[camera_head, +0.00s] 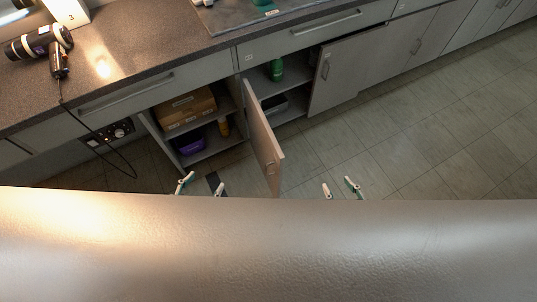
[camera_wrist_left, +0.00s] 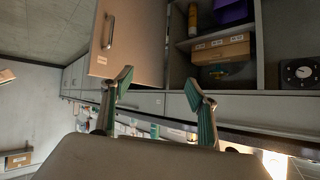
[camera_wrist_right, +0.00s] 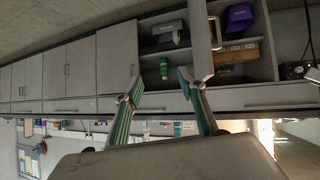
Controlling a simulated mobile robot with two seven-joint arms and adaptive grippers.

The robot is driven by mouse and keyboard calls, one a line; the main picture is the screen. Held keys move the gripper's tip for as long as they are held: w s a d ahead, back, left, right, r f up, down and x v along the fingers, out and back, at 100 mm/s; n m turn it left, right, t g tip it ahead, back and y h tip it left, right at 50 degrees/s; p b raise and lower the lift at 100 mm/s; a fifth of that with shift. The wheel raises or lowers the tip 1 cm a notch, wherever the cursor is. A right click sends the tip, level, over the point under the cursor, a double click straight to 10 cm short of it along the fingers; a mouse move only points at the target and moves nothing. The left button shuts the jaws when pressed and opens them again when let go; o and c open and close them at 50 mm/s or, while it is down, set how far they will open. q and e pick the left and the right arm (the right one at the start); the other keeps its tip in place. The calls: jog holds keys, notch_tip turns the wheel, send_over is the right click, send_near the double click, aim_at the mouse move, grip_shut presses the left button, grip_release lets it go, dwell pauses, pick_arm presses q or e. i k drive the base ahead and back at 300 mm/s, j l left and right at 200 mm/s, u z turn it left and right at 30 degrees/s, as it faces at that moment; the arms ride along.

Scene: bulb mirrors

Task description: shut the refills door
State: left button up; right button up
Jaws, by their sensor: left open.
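Two cabinet doors concern the task, and I cannot read which label says refills. One grey door (camera_head: 265,140) stands swung out from the cabinet front, between two open compartments; its handle is near its outer end. It fills the upper left-middle of the left wrist view (camera_wrist_left: 133,50) with a small unreadable label. A second door (camera_head: 345,72), with its handle near its left edge, is farther right and looks ajar. My left gripper (camera_head: 202,186) is open and empty, left of the swung-out door. My right gripper (camera_head: 339,189) is open and empty, to its right.
The left compartment holds a cardboard box (camera_head: 186,108) and a purple bin (camera_head: 190,143). A green bottle (camera_head: 276,70) stands in the compartment beside it. A black cable (camera_head: 97,135) hangs from the counter (camera_head: 140,45). The tiled floor (camera_head: 440,120) at right is clear.

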aim_at(270, 157)
jog(key=j, duration=0.35)
jog(key=k+j+z, duration=0.15)
jog(key=k+j, duration=0.35)
jog(key=j, duration=0.15)
jog(key=k+j+z, duration=0.15)
jog(key=k+j, duration=0.35)
jog(key=j, duration=0.1)
